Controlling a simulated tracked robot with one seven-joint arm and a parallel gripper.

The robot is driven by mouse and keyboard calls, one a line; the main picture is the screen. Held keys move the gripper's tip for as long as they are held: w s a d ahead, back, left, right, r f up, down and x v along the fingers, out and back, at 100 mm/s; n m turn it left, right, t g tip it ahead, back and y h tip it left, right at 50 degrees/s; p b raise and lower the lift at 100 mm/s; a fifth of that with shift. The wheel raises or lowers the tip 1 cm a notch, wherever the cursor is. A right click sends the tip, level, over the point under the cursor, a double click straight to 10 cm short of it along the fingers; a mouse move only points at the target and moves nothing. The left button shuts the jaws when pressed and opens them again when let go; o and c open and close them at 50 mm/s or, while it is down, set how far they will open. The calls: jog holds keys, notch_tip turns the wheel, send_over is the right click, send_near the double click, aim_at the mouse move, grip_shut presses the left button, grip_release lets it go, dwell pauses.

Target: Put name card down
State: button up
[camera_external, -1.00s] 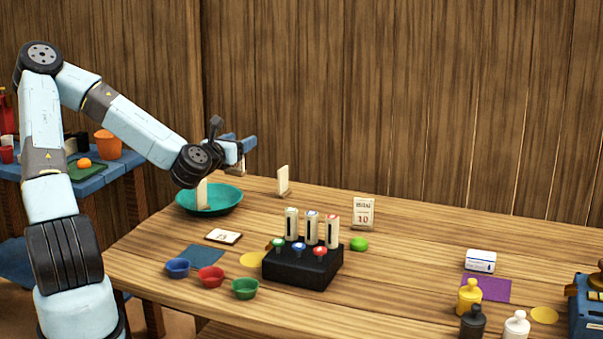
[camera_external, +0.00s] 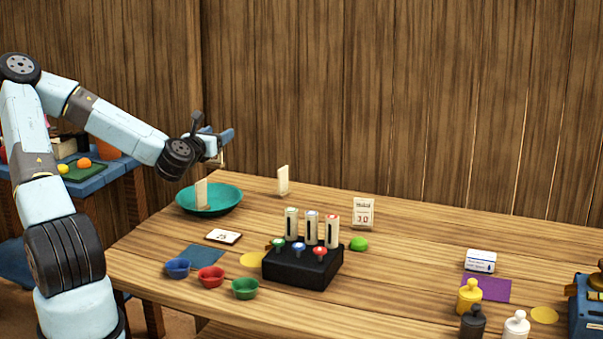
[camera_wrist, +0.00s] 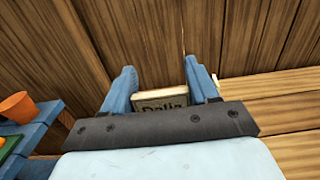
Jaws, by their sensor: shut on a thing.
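My gripper (camera_external: 226,138) is raised above the far left part of the table, over the teal dish (camera_external: 233,204). In the wrist view my gripper (camera_wrist: 162,84) has its blue fingers shut on a pale name card (camera_wrist: 168,91) with dark lettering. The lower part of this card is hidden behind the gripper's dark bar. In the external view only a small tan edge of the held card (camera_external: 221,160) shows below the fingers. The card is clear of the table.
A pale upright card (camera_external: 201,194) shows at the dish, another (camera_external: 283,180) stands to its right. A flat card (camera_external: 223,236) lies nearer. A black block (camera_external: 302,268) with several buttons, small bowls (camera_external: 211,277) and a calendar (camera_external: 363,212) are also there.

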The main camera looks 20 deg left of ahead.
jog(key=w+f, duration=0.7)
jog(key=f, duration=0.3)
jog(key=shift+w+a+f, duration=0.1)
jog(key=shift+a+f, duration=0.05)
jog(key=shift+f, duration=0.4)
jog(key=o, duration=1.3)
jog(key=shift+o, duration=0.2)
jog(key=shift+f, duration=0.1)
